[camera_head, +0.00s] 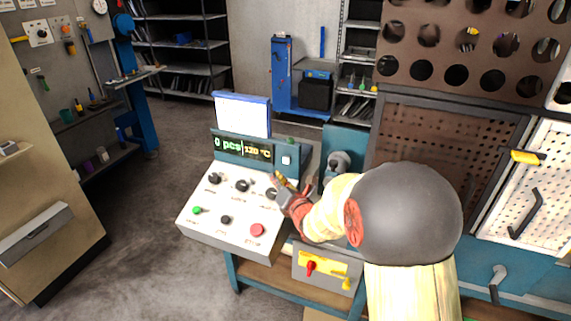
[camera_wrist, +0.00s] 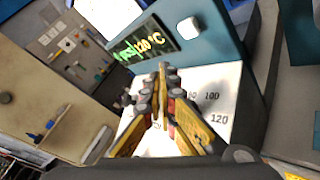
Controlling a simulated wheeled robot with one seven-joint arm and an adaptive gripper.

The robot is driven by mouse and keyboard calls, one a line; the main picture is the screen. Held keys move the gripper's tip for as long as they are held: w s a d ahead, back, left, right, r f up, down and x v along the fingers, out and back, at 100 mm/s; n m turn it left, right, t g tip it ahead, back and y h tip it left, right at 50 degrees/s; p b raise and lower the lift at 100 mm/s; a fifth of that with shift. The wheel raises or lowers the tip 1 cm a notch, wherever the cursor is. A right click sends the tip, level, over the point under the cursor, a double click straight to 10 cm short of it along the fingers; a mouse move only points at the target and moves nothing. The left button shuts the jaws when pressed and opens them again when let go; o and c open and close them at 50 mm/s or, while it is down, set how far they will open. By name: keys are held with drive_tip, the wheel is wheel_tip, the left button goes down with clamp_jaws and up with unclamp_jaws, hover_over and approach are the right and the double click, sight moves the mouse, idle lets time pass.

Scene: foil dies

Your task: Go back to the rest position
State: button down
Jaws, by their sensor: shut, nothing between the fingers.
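My gripper (camera_head: 284,183) is shut and empty, just above the right side of a white sloped control panel (camera_head: 235,225). In the wrist view my gripper (camera_wrist: 162,75) has its yellow and grey fingers together over the panel (camera_wrist: 215,85), near printed numbers. A dark knob (camera_head: 271,194) sits right beside the fingertips in the head view; I cannot tell whether they touch it. The display (camera_head: 243,150) above the panel reads "0 pcs" and "120 °C"; it also shows in the wrist view (camera_wrist: 140,42).
A box with a red switch (camera_head: 311,268) is below my arm. A perforated machine guard (camera_head: 445,145) stands to the right. Open floor (camera_head: 130,215) lies to the left.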

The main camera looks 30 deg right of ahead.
idle(0.8)
drive_tip(key=s+a+r+m+g+p, duration=0.1)
drive_tip(key=s+a+r+m+g, duration=0.55)
drive_tip(key=s+m, duration=0.55)
drive_tip(key=s+a+m+g, duration=0.1)
drive_tip(key=s+a+m, duration=0.2)
drive_tip(key=s+m, duration=0.2)
drive_tip(key=s+a+m+g+y, duration=0.1)
drive_tip(key=s+a+m, duration=0.3)
drive_tip(key=s, duration=0.7)
drive_tip(key=s+a+r+m+g+y, duration=0.1)
drive_tip(key=s+a+m+g, duration=0.1)
drive_tip(key=s+a+m, duration=0.2)
drive_tip(key=s+m, duration=0.2)
drive_tip(key=s, duration=0.2)
drive_tip(key=shift+s+a+p, duration=0.2)
drive_tip(key=shift+p, duration=0.2)
drive_tip(key=c, duration=2.6)
unclamp_jaws()
